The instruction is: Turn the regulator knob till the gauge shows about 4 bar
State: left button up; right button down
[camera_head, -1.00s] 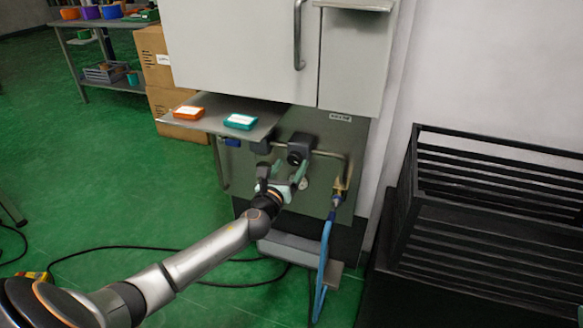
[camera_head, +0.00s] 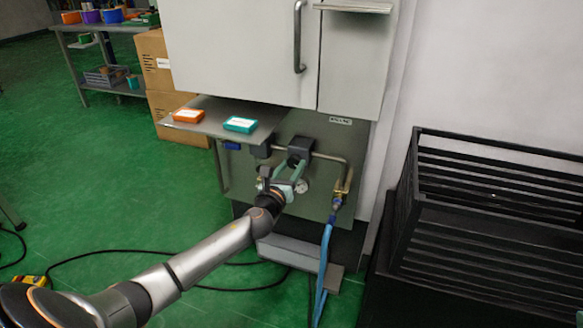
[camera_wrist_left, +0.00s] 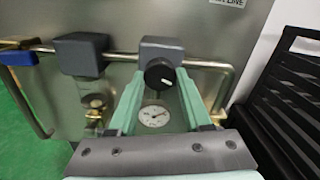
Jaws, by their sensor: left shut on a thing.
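The regulator is a grey block (camera_wrist_left: 160,48) on a pipe, with a round black knob (camera_wrist_left: 159,73) on its front. In the head view the regulator block (camera_head: 300,144) is on the metal panel under the cabinet, and the fingers largely cover the knob. My left gripper (camera_head: 291,168) has its pale green fingers on either side of the knob, shut on it; the fingers also show in the left wrist view (camera_wrist_left: 160,78). The round white gauge (camera_wrist_left: 153,116) sits below the knob, between the fingers. Its needle is too small to read surely. My right gripper is not in view.
A second grey block (camera_wrist_left: 80,54) and a blue valve handle (camera_wrist_left: 18,58) sit left on the pipe. A shelf (camera_head: 208,118) with orange and teal boxes juts out above left. A blue hose (camera_head: 324,258) hangs at right, near a black slatted crate (camera_head: 490,200).

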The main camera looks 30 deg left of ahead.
pick_arm(q)
grip_shut()
